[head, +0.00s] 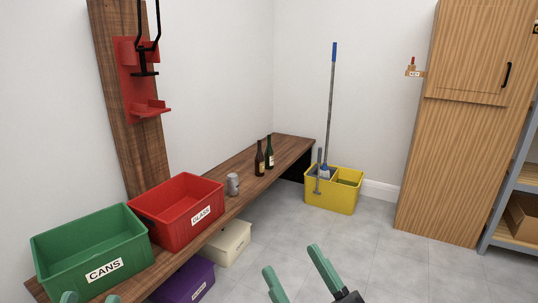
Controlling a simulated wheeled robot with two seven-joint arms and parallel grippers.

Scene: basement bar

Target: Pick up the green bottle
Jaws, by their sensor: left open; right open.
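The green bottle (269,155) is dark green and stands upright towards the far end of the long wooden bench (290,142). A brown bottle (260,162) stands upright close to its left. My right gripper (293,267) is at the bottom centre, open and empty, well in front of the bottles. My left gripper (91,298) shows only its fingertips at the bottom left edge, in front of the green bin; it is open. Both grippers are far from the green bottle.
A grey can (233,184), a red GLASS bin (178,222) and a green CANS bin (90,245) stand on the bench. Cream (232,245) and purple (187,283) bins sit below. A yellow mop bucket (334,203) stands beyond the bench. The grey floor (390,255) is clear.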

